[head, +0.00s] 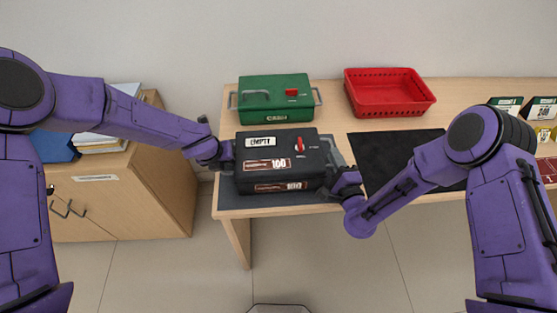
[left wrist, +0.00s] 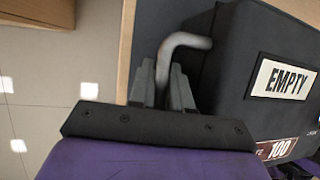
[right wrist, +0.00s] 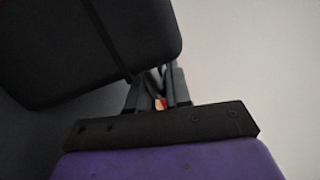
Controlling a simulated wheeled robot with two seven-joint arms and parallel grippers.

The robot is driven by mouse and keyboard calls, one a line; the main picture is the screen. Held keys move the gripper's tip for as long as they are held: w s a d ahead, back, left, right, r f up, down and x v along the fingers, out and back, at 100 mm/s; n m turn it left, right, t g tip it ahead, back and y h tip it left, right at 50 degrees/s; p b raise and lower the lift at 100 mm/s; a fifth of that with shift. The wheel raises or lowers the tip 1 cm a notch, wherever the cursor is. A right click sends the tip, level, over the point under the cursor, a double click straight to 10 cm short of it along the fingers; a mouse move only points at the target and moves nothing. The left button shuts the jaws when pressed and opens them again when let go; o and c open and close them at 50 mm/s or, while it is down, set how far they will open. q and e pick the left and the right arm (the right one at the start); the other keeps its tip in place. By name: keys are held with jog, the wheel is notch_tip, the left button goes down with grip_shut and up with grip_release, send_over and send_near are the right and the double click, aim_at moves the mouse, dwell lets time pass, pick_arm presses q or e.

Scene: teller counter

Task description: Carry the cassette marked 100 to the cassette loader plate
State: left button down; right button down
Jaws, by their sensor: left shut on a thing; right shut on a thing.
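The black cassette marked 100 (head: 277,163) is at the front of the counter, with an EMPTY label and a red-and-white knob on top. Its EMPTY label also shows in the left wrist view (left wrist: 284,80). My left gripper (head: 226,157) is shut on its left handle, a bent grey bar (left wrist: 165,62). My right gripper (head: 337,184) is shut on its right handle; the right wrist view shows the cassette's dark body (right wrist: 85,50) beside the fingers. A dark grey surface (head: 280,211) shows below the cassette and a grey plate edge (head: 334,151) behind its right side. I cannot tell whether the cassette touches them.
A green cassette (head: 273,91) stands behind the black one. A red basket (head: 388,92) is at the back, with a black mat (head: 388,155) in front. Small marked boxes (head: 540,108) stand at the far right. A wooden cabinet (head: 125,195) is at the left.

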pick_arm(q)
jog(key=shift+w+r, duration=0.1)
pick_arm(e)
jog(key=shift+w+r, duration=0.1)
jog(key=shift+r, duration=0.05)
